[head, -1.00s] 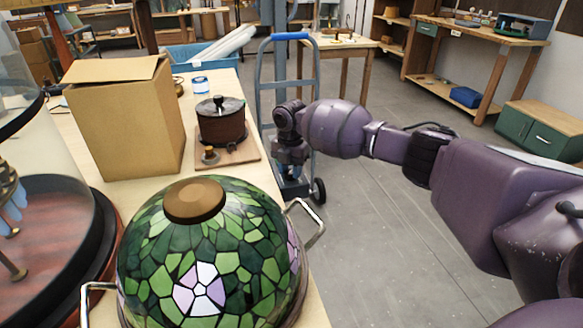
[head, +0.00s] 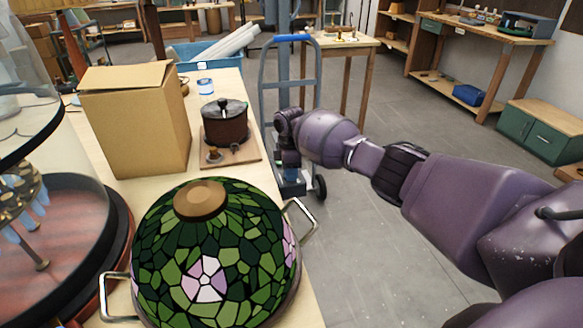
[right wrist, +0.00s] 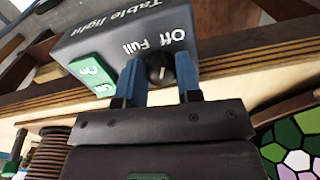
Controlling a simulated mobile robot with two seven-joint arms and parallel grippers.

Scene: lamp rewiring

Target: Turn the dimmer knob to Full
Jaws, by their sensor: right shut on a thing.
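The dimmer box (right wrist: 110,45) is grey, with white lettering "Table light", "Off" and "Full", and it shows at the table edge in the right wrist view. Its round black dimmer knob (right wrist: 160,66) carries a pale pointer mark; I cannot tell exactly which label it points at. My right gripper (right wrist: 160,77) has its two blue fingers on either side of the knob and is shut on it. In the head view my right wrist (head: 287,140) is beside the table's right edge, and the fingers and dimmer box are hidden. My left gripper is not in view.
A green stained-glass lampshade (head: 225,240) with metal handles stands at the table's front. A cardboard box (head: 140,125) and a dark pot-like coil (head: 225,122) on a wooden base stand behind it. A glass dome (head: 25,70) is at left. A hand truck (head: 291,39) stands beyond my wrist.

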